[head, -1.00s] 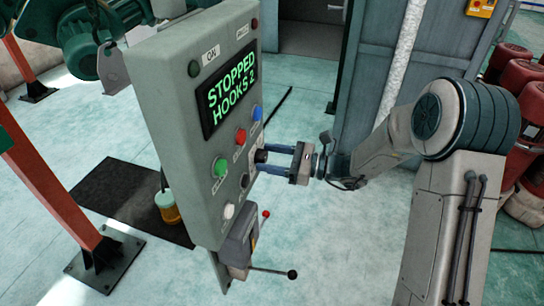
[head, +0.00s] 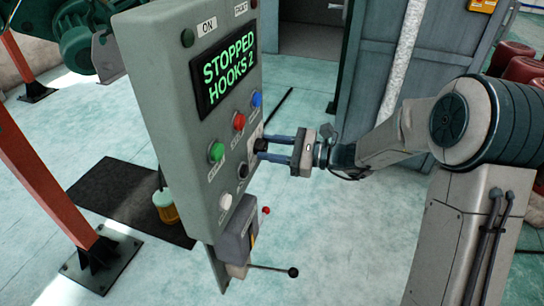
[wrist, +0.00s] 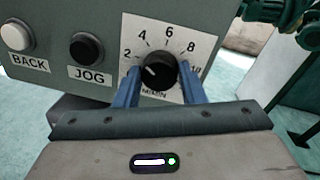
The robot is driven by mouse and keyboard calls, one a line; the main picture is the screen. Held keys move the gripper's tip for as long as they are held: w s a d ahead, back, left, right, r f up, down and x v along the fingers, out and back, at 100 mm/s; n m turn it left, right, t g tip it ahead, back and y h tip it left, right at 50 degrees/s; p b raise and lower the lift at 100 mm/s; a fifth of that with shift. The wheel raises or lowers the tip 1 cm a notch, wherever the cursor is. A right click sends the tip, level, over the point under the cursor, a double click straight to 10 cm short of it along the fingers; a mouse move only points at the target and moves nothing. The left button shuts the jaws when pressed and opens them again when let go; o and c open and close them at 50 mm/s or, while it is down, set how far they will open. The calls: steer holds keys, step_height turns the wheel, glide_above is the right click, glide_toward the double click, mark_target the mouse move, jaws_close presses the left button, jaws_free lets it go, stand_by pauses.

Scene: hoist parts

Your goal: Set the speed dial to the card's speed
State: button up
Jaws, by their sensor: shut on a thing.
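The speed dial is a round black knob (wrist: 159,73) on a white plate marked 2, 4, 6, 8 and 10, with M/MIN below. Its white pointer mark slants to the upper left, roughly toward the 2. My gripper (wrist: 157,82) has its two blue fingers on either side of the knob and is shut on it. In the head view my gripper (head: 266,148) reaches the panel from the right, and the knob (head: 260,145) shows at its fingertips. The display (head: 226,76) reads STOPPED, HOOKS 2. I see no speed card in these frames.
The grey control panel (head: 165,90) carries green (head: 216,152), red (head: 239,121) and blue (head: 256,99) buttons near the dial. White BACK (wrist: 16,36) and black JOG (wrist: 84,49) buttons sit left of it. A lever (head: 293,272) juts out below.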

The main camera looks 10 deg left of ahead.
steer(key=n+b, duration=0.3)
steer(key=b, duration=0.1)
steer(key=shift+s+f+b, duration=0.1)
steer(key=shift+f+b, duration=0.1)
steer(key=shift+b, duration=0.2)
steer(key=shift+r+n+b, duration=0.1)
steer(key=shift+n+b, duration=0.5)
steer(key=shift+r, duration=0.1)
steer(key=o, duration=1)
steer(key=shift+d, duration=0.1)
steer(key=d, duration=0.4)
steer(key=d+b, duration=0.1)
steer(key=d, duration=0.4)
steer(key=d+r, duration=0.1)
steer(key=d, duration=0.3)
steer(key=shift+d+b, duration=0.35)
steer(key=shift+f, duration=0.1)
